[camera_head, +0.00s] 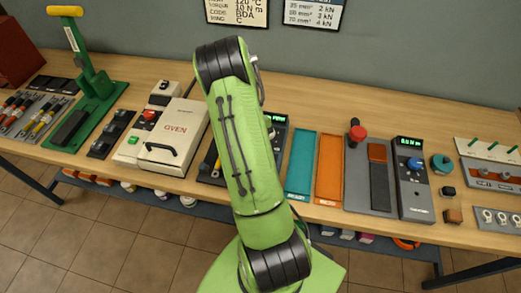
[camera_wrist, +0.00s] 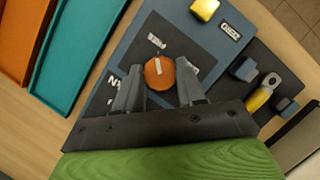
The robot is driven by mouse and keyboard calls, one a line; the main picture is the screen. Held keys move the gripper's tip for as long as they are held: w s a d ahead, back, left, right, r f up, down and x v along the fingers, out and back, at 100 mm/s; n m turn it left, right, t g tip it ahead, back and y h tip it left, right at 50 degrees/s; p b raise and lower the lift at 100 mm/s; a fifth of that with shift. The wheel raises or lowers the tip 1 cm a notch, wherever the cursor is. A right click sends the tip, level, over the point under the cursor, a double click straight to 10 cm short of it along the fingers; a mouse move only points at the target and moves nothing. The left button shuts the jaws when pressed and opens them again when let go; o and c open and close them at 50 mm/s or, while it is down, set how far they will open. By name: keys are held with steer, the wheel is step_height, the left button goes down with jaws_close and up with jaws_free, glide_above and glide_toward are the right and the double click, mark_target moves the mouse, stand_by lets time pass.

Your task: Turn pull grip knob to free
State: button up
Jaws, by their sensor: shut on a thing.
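In the wrist view, the round orange-brown knob (camera_wrist: 160,73) sits on a dark plate of a blue-grey device (camera_wrist: 140,50). A white pointer mark on the knob runs roughly up and down in the picture. A small label is beyond the knob and another is partly hidden by the left finger; both are too blurred to read surely. My gripper (camera_wrist: 160,70) has one finger on each side of the knob and is shut on it. In the head view, my green arm hides the knob and my gripper; only the device's edges and green display (camera_head: 279,118) show.
A yellow button (camera_wrist: 204,10) and a label reading like "CLOSE" are on the same device. A yellow-handled tool (camera_wrist: 260,97) lies in a holder beside it.

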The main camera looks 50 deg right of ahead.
stand_by(0.4)
steer(key=o, duration=1)
steer(key=shift+o, duration=0.2)
steer(key=p+v, duration=0.2)
steer(key=v, duration=1.3)
steer(key=shift+r, duration=0.35)
steer(key=shift+w+d, duration=0.1)
